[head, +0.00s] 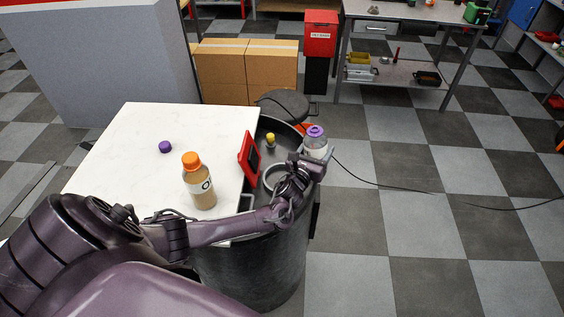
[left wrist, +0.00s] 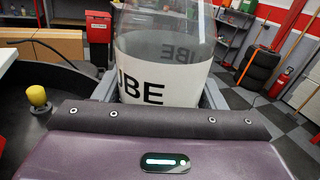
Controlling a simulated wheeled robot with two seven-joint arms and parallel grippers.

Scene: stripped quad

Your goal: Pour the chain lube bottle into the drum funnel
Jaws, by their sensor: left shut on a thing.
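The chain lube bottle (head: 315,142) is clear with a purple top and a white label. In the left wrist view the bottle (left wrist: 160,75) shows the letters "UBE" on that label. My left gripper (head: 310,161) is shut around it and holds it about upright, near the drum's right rim. The dark drum funnel (head: 284,142) covers the top of the drum (head: 255,270); a grey ring (head: 271,187) shows in it, partly hidden by my arm. My right gripper is not in view.
A white table (head: 120,175) adjoins the drum's left side. On it stand an orange-capped bottle (head: 200,185) and a purple cap (head: 165,147). A red device (head: 249,158) stands at the drum's left edge, and a yellow-topped piece (head: 270,140) is in the funnel.

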